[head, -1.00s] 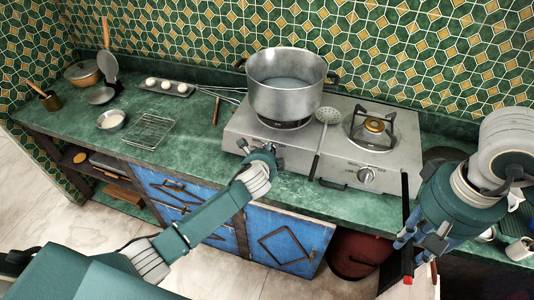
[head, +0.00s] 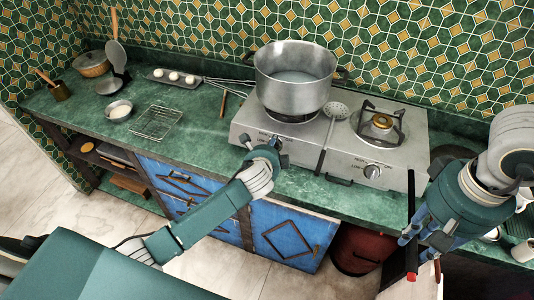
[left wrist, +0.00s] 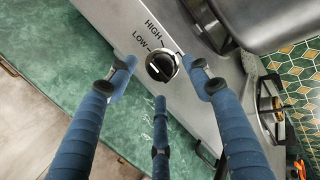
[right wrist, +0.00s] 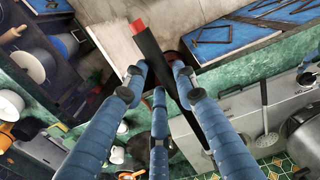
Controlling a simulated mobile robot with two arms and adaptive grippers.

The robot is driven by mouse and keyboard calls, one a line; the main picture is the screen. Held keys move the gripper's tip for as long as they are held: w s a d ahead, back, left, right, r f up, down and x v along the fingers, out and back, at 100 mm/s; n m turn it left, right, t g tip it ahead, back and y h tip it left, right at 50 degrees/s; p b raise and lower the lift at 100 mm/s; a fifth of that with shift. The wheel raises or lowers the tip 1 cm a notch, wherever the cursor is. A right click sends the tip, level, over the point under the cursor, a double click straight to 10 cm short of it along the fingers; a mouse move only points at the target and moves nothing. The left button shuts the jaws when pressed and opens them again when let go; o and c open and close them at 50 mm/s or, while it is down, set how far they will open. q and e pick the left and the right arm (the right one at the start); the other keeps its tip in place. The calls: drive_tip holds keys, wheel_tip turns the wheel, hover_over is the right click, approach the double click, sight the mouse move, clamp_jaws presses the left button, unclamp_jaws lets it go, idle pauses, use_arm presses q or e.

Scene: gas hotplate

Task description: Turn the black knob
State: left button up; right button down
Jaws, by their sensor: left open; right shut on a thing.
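The black knob (left wrist: 160,66) is on the stove's front face beside the HIGH and LOW marks in the left wrist view. My left gripper (left wrist: 158,80) is open, with its fingers spread around the knob; I cannot tell whether any finger touches it. In the head view the left hand (head: 264,155) is at the stove's front left and hides most of that knob. My right gripper (right wrist: 155,75) is shut on a long black stick with a red tip (right wrist: 137,26). It hangs at the right of the head view, clear of the stove.
A steel pot (head: 294,88) stands on the left burner of the gas hotplate (head: 345,155). A slotted spoon (head: 336,110) lies between the burners. The right burner (head: 381,122) is bare, with another knob (head: 372,171) below it.

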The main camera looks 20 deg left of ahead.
use_arm(q)
drive_tip(key=a+v, duration=0.1)
drive_tip(key=v, duration=0.6)
drive_tip(key=shift+s+d+r, duration=0.3)
drive_tip(key=shift+s+d, duration=0.05)
drive_tip(key=shift+d, duration=0.1)
